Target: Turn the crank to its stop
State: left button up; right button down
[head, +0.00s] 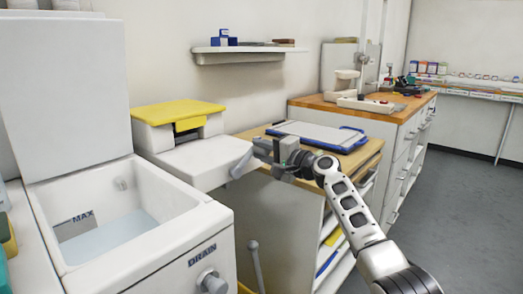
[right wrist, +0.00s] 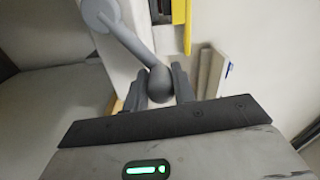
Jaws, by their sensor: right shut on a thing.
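The crank shows in the right wrist view as a grey arm (right wrist: 128,36) running from a round hub at the upper left to a rounded dark grey knob (right wrist: 160,84). My right gripper (right wrist: 160,88) is shut on this knob, one finger on each side of it. My left gripper is not in view.
A white basin (head: 190,215) with water and a DRAIN knob (head: 212,282) stands at the left front. A grey lever (head: 254,262) rises beside it. A wooden-topped cabinet with a blue-edged board (head: 320,135) is behind my right arm. Grey floor (head: 455,190) is clear at right.

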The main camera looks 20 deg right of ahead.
jog(key=shift+a+f, duration=0.25)
jog(key=c, duration=1.3)
grip_release()
jog(key=shift+o, duration=0.7)
jog(key=shift+d+r, duration=0.1)
jog(key=shift+r, duration=0.05)
jog(key=shift+d, duration=0.1)
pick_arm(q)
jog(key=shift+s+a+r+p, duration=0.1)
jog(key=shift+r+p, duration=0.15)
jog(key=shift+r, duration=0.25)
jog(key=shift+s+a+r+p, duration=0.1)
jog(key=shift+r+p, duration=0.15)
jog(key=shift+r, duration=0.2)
pick_arm(e)
jog(key=v, duration=1.6)
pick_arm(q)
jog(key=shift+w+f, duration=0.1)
